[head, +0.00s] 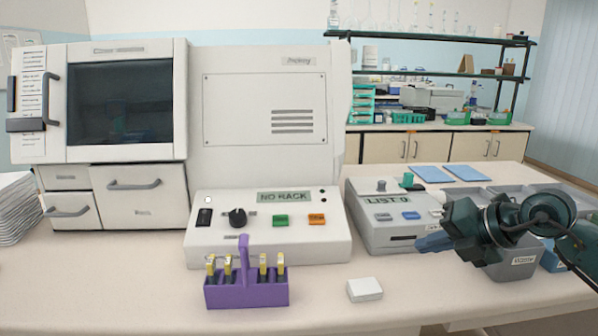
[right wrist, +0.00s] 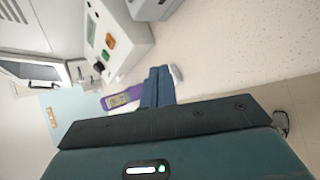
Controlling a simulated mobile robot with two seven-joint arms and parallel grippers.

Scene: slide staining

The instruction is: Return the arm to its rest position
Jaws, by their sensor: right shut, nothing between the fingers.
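My right gripper (head: 434,242) is at the right of the head view, above the bench in front of the grey label device. Its blue fingers point left and are shut with nothing between them. In the right wrist view the shut fingers (right wrist: 158,87) show over the bench. My right arm (head: 530,220) comes in from the right edge. My left gripper is in neither view. A purple rack (head: 246,293) with several yellow-topped slides stands upright on the bench, apart from the gripper; it also shows in the right wrist view (right wrist: 122,97).
The large white stainer (head: 270,170) shows "NO RACK". The label device (head: 375,232) reads "LIST 0". A small white box (head: 364,290) lies on the front bench. A grey waste bin (head: 512,268) stands under my right arm. Blue pads (head: 465,173) lie behind. A paper stack (head: 15,210) is far left.

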